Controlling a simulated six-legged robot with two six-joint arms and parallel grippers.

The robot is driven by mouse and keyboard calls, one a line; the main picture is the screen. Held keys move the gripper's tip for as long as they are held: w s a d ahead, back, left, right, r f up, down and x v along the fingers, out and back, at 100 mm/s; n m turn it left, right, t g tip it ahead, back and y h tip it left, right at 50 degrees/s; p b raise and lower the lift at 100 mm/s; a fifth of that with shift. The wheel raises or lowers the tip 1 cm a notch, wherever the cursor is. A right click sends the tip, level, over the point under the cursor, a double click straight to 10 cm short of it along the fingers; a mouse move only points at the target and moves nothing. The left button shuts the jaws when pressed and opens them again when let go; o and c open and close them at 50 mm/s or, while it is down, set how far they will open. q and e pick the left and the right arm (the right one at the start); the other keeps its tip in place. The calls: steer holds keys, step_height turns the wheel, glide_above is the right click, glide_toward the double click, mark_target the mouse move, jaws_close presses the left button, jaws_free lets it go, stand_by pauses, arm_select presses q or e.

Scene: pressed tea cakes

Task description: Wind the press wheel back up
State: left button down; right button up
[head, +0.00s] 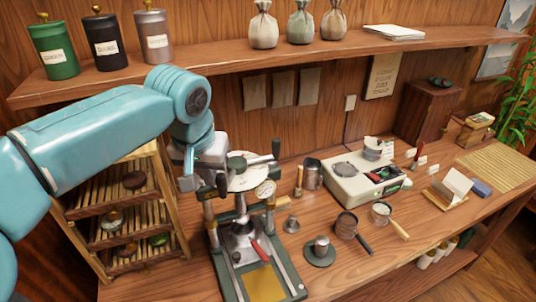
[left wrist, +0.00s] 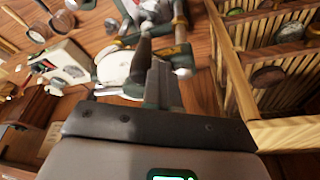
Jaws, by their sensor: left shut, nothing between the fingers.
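The tea press (head: 250,235) stands on the wooden counter with its round pale wheel (head: 246,172) on top. Dark handles stick out from the wheel, one up at the right (head: 276,148) and one low at the left (head: 222,185). My left gripper (head: 188,183) points down just left of the wheel, shut and empty. In the left wrist view its fingers (left wrist: 163,82) are together beside a dark handle (left wrist: 141,60), with the pale wheel (left wrist: 115,68) behind. I cannot tell whether they touch the handle. My right gripper is not in view.
A wooden rack (head: 130,215) with tea cakes stands close left of the press. A shelf (head: 240,53) with tins and pouches runs above.

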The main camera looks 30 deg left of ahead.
arm_select(q)
steer(key=shift+w+d+r, duration=0.1)
steer(key=shift+w+d, duration=0.15)
steer(key=shift+d, duration=0.5)
steer(key=shift+w+d, duration=0.2)
steer(key=shift+d, duration=0.25)
steer(key=shift+w+d, duration=0.2)
steer(key=shift+d, duration=0.25)
steer(key=shift+p, duration=0.3)
steer(key=w+d, duration=0.1)
steer(key=w+d+p, duration=0.1)
steer(key=shift+d, duration=0.4)
steer(key=shift+d, duration=0.1)
